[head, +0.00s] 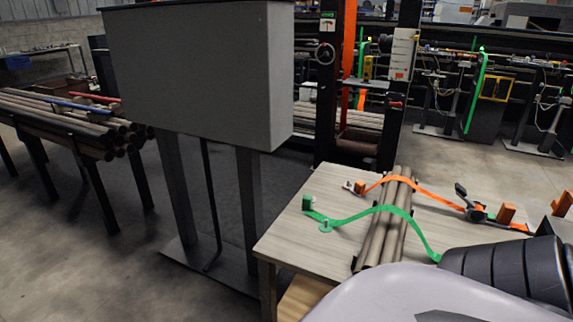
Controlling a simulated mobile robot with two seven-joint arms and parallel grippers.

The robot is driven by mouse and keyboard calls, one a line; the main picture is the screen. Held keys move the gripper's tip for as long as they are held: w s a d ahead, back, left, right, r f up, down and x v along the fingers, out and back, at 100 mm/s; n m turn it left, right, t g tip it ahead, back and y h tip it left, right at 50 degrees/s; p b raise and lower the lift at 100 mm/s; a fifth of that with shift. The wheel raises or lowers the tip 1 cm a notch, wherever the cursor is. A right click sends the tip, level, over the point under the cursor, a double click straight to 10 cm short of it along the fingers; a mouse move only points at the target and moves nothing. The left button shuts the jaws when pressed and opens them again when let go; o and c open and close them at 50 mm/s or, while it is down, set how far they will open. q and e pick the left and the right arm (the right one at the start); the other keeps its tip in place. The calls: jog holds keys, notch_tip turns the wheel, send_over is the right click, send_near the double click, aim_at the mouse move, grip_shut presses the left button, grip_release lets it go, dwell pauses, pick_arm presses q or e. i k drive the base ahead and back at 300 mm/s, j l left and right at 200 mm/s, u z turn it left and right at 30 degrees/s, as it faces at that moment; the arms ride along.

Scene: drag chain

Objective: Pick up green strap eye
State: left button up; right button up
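A green strap (378,209) arches over a bundle of brown pipes (384,235) on the wooden table at the right in the head view. At its left end is a small upright green block (307,202), and close by is a flat green round piece (326,227). I cannot tell for sure which of these is the strap eye. The strap's right end runs down behind my dark arm part and is hidden there. Neither of my grippers can be made out in this view.
An orange strap (425,190) with a dark ratchet (475,212) crosses the pipes farther back, near an orange block (507,213). The tabletop (285,240) is bare at its front left corner. A large grey box on posts (200,75) stands left of the table.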

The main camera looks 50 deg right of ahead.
aim_at(308, 202)
jog(key=i+z, duration=0.35)
jog(key=i, duration=0.15)
jog(key=i+j+z, duration=0.15)
jog(key=i+z, duration=0.15)
jog(key=i, duration=0.2)
jog(key=z, duration=1.1)
